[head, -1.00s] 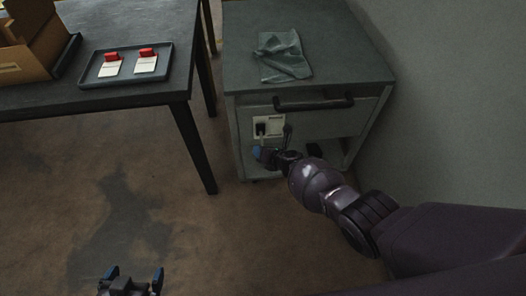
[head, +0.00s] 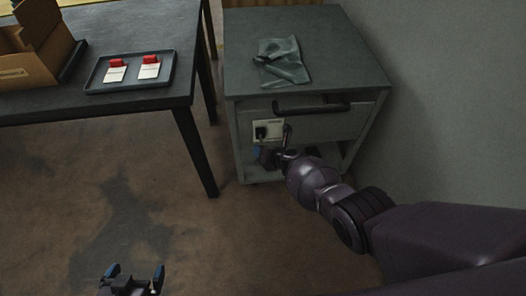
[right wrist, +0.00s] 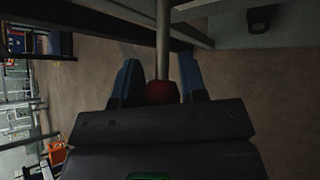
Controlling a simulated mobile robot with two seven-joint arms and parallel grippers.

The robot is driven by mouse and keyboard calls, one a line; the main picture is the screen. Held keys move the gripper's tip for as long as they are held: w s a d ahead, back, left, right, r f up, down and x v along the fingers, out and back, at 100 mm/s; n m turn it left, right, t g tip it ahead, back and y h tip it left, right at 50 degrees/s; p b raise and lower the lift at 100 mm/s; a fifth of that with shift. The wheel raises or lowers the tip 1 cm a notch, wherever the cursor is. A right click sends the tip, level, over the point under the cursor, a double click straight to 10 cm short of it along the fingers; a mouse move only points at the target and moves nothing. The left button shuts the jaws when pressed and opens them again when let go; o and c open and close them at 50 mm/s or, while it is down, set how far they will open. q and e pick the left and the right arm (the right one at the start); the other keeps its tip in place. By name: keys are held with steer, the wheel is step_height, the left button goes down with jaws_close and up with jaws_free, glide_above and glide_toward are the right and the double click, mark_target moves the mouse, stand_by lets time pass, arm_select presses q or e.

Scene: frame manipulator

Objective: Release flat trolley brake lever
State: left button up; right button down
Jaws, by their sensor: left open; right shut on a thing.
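The brake lever (right wrist: 163,40) is a thin grey rod with a red knob (right wrist: 162,91), seen in the right wrist view. My right gripper (right wrist: 161,82) is shut on the red knob, one blue finger on each side. In the head view my right gripper (head: 266,156) is low at the front of a grey cabinet-like trolley (head: 240,140), below its label plate; the knob is mostly hidden there. My left gripper (head: 133,274) is open and empty over the floor at the bottom of the view.
At left, a dark table (head: 120,106) bears a tray (head: 92,86) with two red-and-white items and a cardboard box (head: 38,65). A wall stands at right; the floor between is clear.

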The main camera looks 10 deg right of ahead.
steer(key=shift+w+a+r, duration=0.2)
steer(key=shift+w+r, duration=0.15)
steer(key=shift+r, duration=0.2)
steer(key=c, duration=0.9)
jaws_free()
steer(key=shift+o, duration=0.8)
steer(key=shift+s, duration=0.1)
arm_select(q)
steer(key=shift+w+r, duration=0.1)
steer(key=shift+w, duration=0.1)
arm_select(e)
steer(key=shift+s+d+f, duration=0.1)
steer(key=shift+s+f, duration=0.05)
steer(key=shift+f, duration=0.15)
steer(key=shift+s+d+r+p, duration=0.2)
steer(key=shift+r+p, duration=0.15)
steer(key=shift+r, duration=0.1)
arm_select(q)
steer(key=shift+t, duration=0.3)
steer(key=r+p, duration=0.3)
steer(key=p, duration=0.1)
steer(key=r+p, duration=0.2)
steer(key=shift+s+a+r+p, duration=0.2)
steer(key=shift+s+r+p, duration=0.15)
steer(key=shift+p, duration=0.05)
arm_select(e)
steer(key=v, duration=0.9)
steer(key=shift+s+d, duration=0.25)
steer(key=shift+s, duration=0.2)
